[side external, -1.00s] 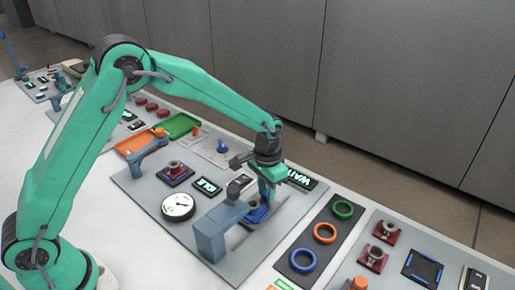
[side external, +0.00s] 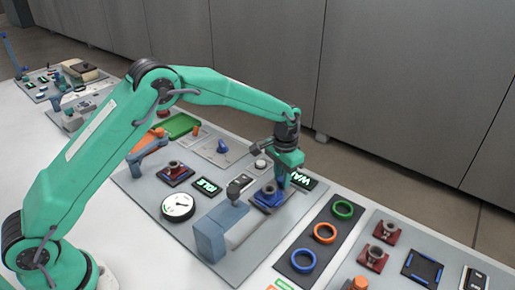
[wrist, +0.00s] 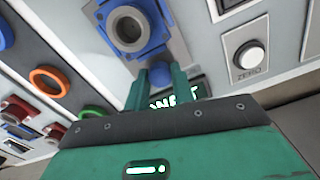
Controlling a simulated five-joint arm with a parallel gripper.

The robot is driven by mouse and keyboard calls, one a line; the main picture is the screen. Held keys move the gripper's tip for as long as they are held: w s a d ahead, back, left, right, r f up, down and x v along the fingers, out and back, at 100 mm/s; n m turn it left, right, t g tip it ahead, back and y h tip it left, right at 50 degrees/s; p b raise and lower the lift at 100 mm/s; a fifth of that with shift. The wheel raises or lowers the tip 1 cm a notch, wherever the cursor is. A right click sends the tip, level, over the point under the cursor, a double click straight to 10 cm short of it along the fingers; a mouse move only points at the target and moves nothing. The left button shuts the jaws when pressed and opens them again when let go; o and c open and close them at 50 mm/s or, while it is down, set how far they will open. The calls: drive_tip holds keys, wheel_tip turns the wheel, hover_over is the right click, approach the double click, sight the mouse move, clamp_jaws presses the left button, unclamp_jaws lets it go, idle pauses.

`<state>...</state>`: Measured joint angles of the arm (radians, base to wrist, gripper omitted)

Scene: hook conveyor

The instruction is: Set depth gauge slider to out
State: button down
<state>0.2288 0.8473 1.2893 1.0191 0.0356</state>
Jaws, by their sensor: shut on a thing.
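The depth gauge slider is a blue carriage (side external: 267,199) with a grey round part on top. My gripper (side external: 280,185) is at the slider's far end. In the wrist view my gripper (wrist: 160,76) is shut on the slider's blue knob, with a green finger on each side. The far end of the track is hidden behind my gripper.
A display reading WAIT (side external: 303,180) lies just beyond my gripper, partly covered. A white ZERO button (wrist: 251,55) is nearby. An IDLE display (side external: 206,187) and a round dial (side external: 178,206) are to the left. Colored rings (side external: 325,233) lie on a dark strip to the right.

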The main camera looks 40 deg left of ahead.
drive_tip(key=shift+w, duration=0.3)
drive_tip(key=c, duration=1.2)
unclamp_jaws()
drive_tip(key=shift+s+r, duration=0.1)
wheel_tip(320, 180, up, 7)
drive_tip(key=shift+r, duration=0.35)
drive_tip(key=shift+r, duration=0.1)
